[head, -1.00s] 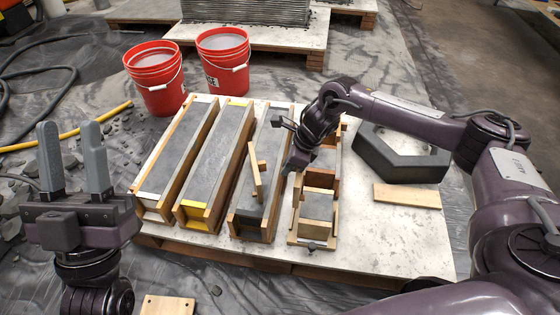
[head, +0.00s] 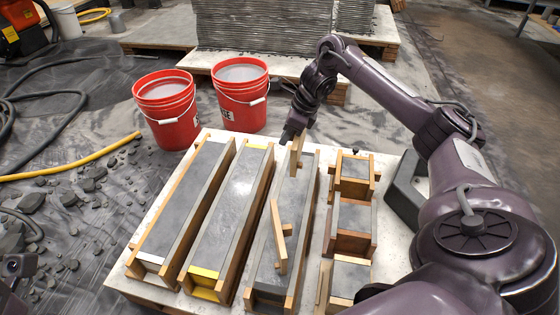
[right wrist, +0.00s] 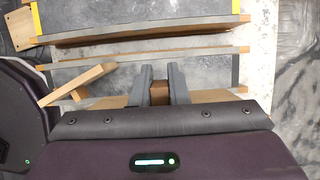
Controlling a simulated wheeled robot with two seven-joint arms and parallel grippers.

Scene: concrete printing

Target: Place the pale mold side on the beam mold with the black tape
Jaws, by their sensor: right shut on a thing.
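The beam mold with black tape (head: 268,296) is third from the left on the pallet, filled with grey concrete. My right gripper (head: 292,138) is above its far end. It is shut on the brown block of a pale wooden piece, which I take for the pale mold side (head: 297,158). In the right wrist view, the block (right wrist: 160,92) is between the two fingers, with pale wood (right wrist: 215,95) to either side. Another loose pale board (head: 278,240) with a small block lies slanted over the black-taped mold. My left gripper's fingers are out of view.
A white-taped mold (head: 150,260) and a yellow-taped mold (head: 204,276) stand to the left. A mold with compartments (head: 352,243) stands close on the right. Two red buckets (head: 166,110) (head: 240,95) stand behind the pallet. A dark hexagonal block (head: 405,190) is partly behind my right arm.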

